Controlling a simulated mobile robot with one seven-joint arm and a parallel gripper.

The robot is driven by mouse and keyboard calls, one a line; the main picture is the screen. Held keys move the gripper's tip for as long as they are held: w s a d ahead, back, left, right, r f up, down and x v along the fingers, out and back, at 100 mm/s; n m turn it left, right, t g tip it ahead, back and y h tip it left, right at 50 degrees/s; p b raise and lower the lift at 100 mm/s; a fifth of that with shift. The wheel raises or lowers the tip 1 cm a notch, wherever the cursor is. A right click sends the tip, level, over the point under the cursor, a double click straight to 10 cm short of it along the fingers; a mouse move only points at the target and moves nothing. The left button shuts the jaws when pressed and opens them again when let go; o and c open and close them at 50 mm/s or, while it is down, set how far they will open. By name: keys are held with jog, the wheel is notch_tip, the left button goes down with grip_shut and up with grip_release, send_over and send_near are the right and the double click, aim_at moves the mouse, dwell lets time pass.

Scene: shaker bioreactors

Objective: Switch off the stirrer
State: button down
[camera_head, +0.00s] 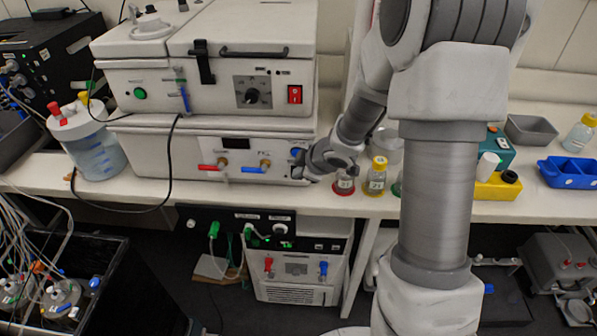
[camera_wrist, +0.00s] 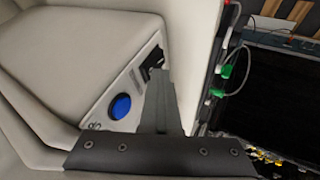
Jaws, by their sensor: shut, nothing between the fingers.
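My gripper (camera_head: 298,168) is shut and empty at the right front end of the lower white unit (camera_head: 200,148). In the wrist view my closed fingers (camera_wrist: 159,85) point at a light panel with a black switch (camera_wrist: 153,60) and a round blue button (camera_wrist: 121,107). The fingertips overlap the area just below the switch; I cannot tell whether they touch it. The switch's position is not readable. No label shows which device is the stirrer.
Another white unit (camera_head: 225,78) with a black dial and red switch (camera_head: 295,94) sits on top. Capped bottles (camera_head: 376,177) stand just right of my gripper. Red and blue valve handles (camera_head: 250,169) stick out at the left. A black control box (camera_head: 265,228) hangs below the bench edge.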

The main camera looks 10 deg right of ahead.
jog(key=shift+r, duration=0.1)
jog(key=shift+r+p, duration=0.75)
jog(key=shift+p, duration=0.15)
jog(key=shift+s+a, duration=0.1)
